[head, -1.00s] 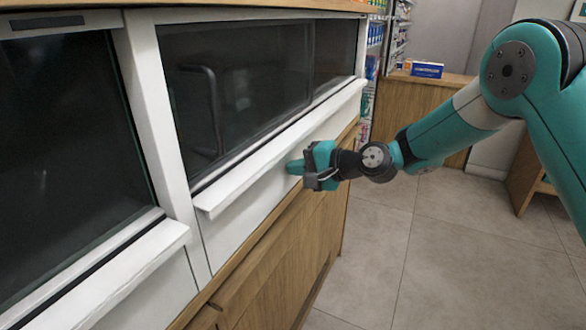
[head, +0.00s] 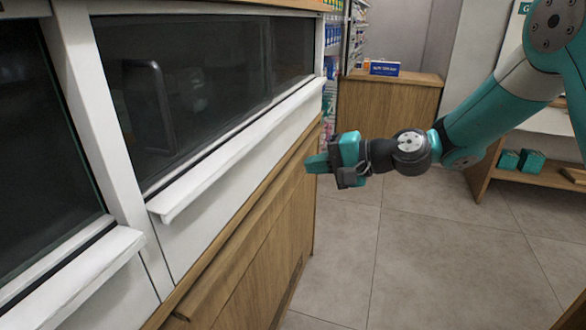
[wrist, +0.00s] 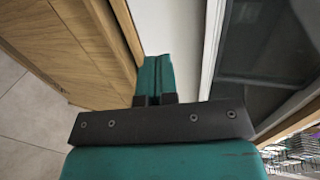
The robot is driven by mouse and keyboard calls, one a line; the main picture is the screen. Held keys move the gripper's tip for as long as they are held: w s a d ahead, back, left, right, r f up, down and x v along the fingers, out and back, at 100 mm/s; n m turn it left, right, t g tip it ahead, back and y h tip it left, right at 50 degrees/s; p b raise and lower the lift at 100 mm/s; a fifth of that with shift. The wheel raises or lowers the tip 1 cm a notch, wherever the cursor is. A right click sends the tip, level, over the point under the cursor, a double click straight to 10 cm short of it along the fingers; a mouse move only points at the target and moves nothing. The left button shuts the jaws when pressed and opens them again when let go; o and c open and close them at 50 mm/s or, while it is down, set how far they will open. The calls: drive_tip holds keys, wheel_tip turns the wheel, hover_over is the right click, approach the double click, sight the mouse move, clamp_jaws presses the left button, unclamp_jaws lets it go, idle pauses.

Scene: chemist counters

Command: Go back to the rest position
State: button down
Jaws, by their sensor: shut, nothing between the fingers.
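My gripper (head: 318,164) is in the middle of the head view, pointing left toward the counter front, with its fingers together and nothing held. In the head view its tips are close to the wooden edge of the counter; I cannot tell the exact gap. In the wrist view the closed teal fingers (wrist: 155,78) point at the white panel (wrist: 170,28) between the wood and the dark glass. My arm reaches in from the right side of the head view.
The counter has dark glass windows (head: 190,90), a white ledge (head: 235,150) and wooden lower panels (head: 260,255). A wooden desk (head: 390,115) with a blue box (head: 384,68) stands behind. A low shelf (head: 535,172) stands at right. The tiled floor (head: 430,250) is clear.

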drive_tip(key=s+a+r+n+g+h+p, duration=0.1)
drive_tip(key=s+r+n+g+h+p, duration=0.15)
drive_tip(key=s, duration=0.35)
drive_tip(key=s+r+n+g+h+p, duration=0.1)
drive_tip(key=s+r+n, duration=0.25)
drive_tip(key=s, duration=0.25)
drive_tip(key=s+d+r+n+g+h+p, duration=0.1)
drive_tip(key=s+d+r+n+h+p, duration=0.1)
drive_tip(key=s, duration=0.7)
drive_tip(key=s+d+r+n+g+h+p, duration=0.1)
drive_tip(key=s+d+r+n+h+p, duration=0.1)
drive_tip(key=s+d, duration=0.3)
drive_tip(key=s+n+h, duration=0.1)
drive_tip(key=s, duration=0.3)
drive_tip(key=shift+s+n+h, duration=0.2)
drive_tip(key=shift+n+h, duration=0.15)
drive_tip(key=shift+n, duration=0.05)
drive_tip(key=shift+d+g, duration=0.1)
drive_tip(key=shift+g, duration=0.15)
